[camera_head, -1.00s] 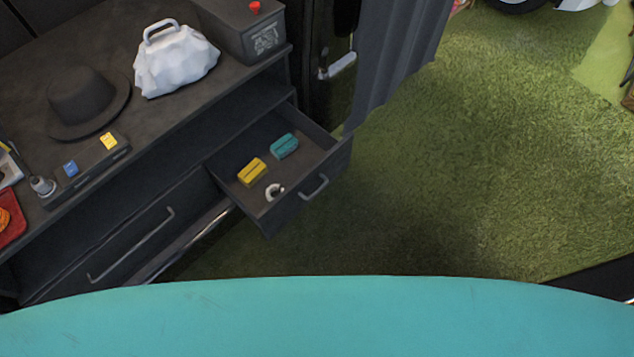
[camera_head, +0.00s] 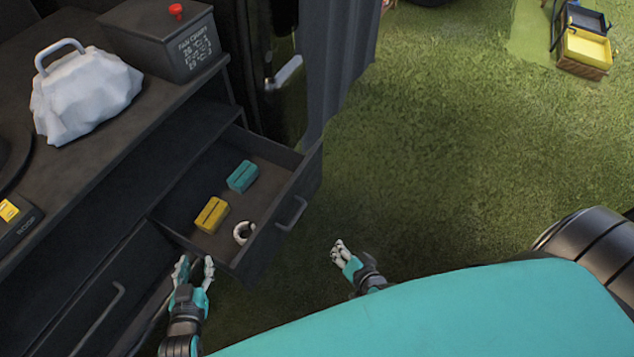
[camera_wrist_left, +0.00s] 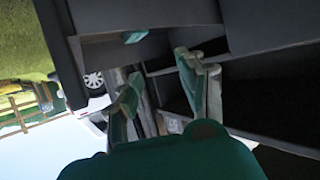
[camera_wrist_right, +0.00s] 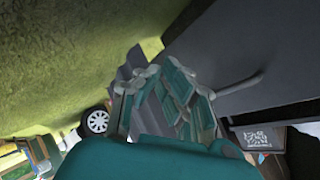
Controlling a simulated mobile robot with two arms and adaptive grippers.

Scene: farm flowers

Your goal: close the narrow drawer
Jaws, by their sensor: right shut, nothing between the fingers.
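The narrow drawer (camera_head: 262,238) stands pulled out of the dark cabinet in the head view. In it lie a teal box (camera_head: 242,176), a yellow box (camera_head: 211,215) and a white ring (camera_head: 244,233). Its bar handle (camera_head: 292,213) is on the front. My left gripper (camera_head: 194,264) is open and empty by the drawer's near side corner; whether it touches is unclear. My right gripper (camera_head: 338,250) is shut and empty, out in front of the drawer front and apart from it. In the right wrist view the drawer front (camera_wrist_right: 225,55) and handle (camera_wrist_right: 240,88) are close by.
A wider closed drawer (camera_head: 120,290) is to the left of the narrow one. On the cabinet top stand a white bag (camera_head: 85,95) and a dark box with a red button (camera_head: 170,42). Open grass (camera_head: 440,150) lies to the right.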

